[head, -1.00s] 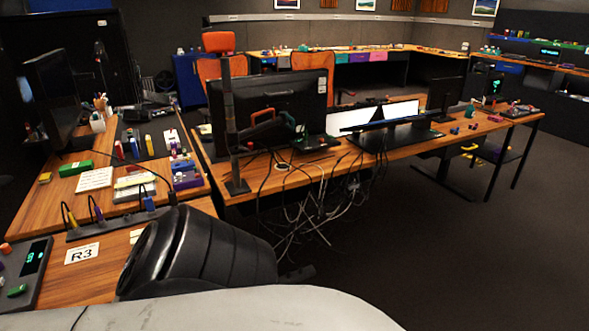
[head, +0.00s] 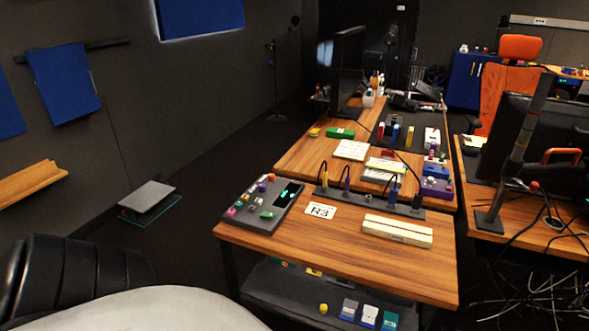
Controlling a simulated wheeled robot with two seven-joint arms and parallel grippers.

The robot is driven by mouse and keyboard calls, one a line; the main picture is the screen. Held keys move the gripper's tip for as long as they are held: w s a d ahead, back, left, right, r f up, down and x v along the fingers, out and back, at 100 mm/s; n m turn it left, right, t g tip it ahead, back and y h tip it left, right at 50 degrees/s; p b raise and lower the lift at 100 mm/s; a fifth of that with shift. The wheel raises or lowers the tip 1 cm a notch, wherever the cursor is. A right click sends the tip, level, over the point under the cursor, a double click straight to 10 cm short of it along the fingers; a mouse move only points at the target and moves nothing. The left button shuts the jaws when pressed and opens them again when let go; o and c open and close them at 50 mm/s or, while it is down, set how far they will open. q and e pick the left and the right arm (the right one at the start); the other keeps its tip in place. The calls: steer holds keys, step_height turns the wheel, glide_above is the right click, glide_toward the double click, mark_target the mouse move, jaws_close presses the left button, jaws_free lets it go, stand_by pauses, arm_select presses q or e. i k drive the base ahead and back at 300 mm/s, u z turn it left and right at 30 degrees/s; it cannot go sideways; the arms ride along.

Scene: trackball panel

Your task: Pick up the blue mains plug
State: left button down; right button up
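The blue mains plug (head: 393,194) stands upright in a dark power strip (head: 370,203) on the wooden desk, right of the middle in the head view. A cable arches up from it. A yellow plug (head: 325,179) and a purple plug (head: 346,184) stand to its left in the same strip. A black plug (head: 417,201) stands to its right, at the strip's end. Neither of my grippers is in view, so whether they are open or shut does not show.
In front of the strip lie an R3 label (head: 320,211) and a long cream-coloured box (head: 397,230). A dark trackball panel (head: 264,204) sits at the desk's left. Purple blocks (head: 437,187) stand behind the strip. A lower shelf (head: 290,291) holds several small items. The floor left is mostly clear.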

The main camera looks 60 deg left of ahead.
mark_target(393, 193)
steer(key=u, duration=1.65)
steer(key=i, duration=0.1)
